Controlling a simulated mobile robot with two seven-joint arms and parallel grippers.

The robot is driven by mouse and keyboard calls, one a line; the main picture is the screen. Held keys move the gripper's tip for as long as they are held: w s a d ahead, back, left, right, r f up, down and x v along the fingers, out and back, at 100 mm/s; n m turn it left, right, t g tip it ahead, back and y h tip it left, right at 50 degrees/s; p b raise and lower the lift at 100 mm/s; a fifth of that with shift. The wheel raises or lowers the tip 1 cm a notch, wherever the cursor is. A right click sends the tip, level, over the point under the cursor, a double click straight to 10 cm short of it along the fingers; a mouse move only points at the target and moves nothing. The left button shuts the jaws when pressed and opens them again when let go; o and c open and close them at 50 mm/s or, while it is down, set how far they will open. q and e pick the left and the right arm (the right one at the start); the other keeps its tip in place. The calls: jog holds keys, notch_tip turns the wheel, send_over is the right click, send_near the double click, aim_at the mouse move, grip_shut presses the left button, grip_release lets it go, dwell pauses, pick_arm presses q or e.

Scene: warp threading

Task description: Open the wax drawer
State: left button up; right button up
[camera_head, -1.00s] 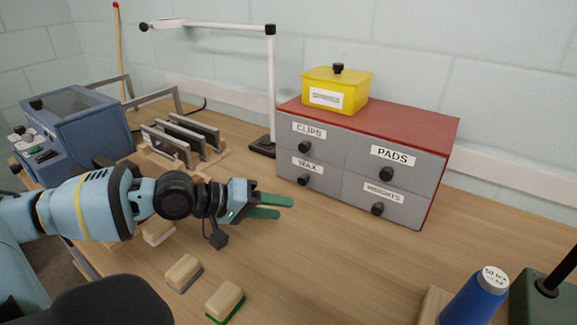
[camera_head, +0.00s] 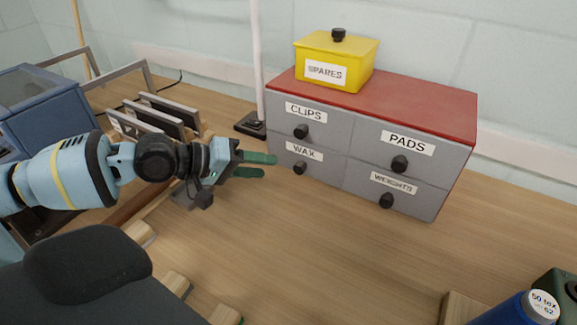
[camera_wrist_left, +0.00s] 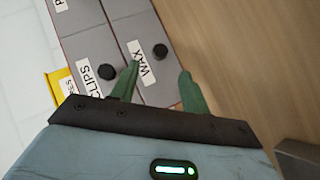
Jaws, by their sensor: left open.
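The wax drawer (camera_head: 309,166) is the lower left drawer of a grey cabinet with a red top (camera_head: 400,101). Its front is flush with the cabinet, so it looks shut. Its round black knob (camera_head: 299,168) sits below the WAX label. My left gripper (camera_head: 270,166) is open and empty, just left of the knob, its green fingers pointing at the drawer. In the left wrist view the gripper (camera_wrist_left: 158,88) has the wax knob (camera_wrist_left: 159,51) ahead of and between its fingertips, apart from them. My right gripper is not in view.
The clips drawer (camera_head: 309,123) is above, with the pads (camera_head: 407,150) and weights (camera_head: 393,190) drawers to the right. A yellow SPARES box (camera_head: 335,66) stands on top. A lamp post (camera_head: 257,60) rises behind my gripper. The table in front of the cabinet (camera_head: 300,240) is clear.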

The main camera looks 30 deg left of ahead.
aim_at(296, 169)
pick_arm(q)
jog(key=shift+x, duration=3.85)
jog(key=shift+c, duration=0.4)
grip_shut()
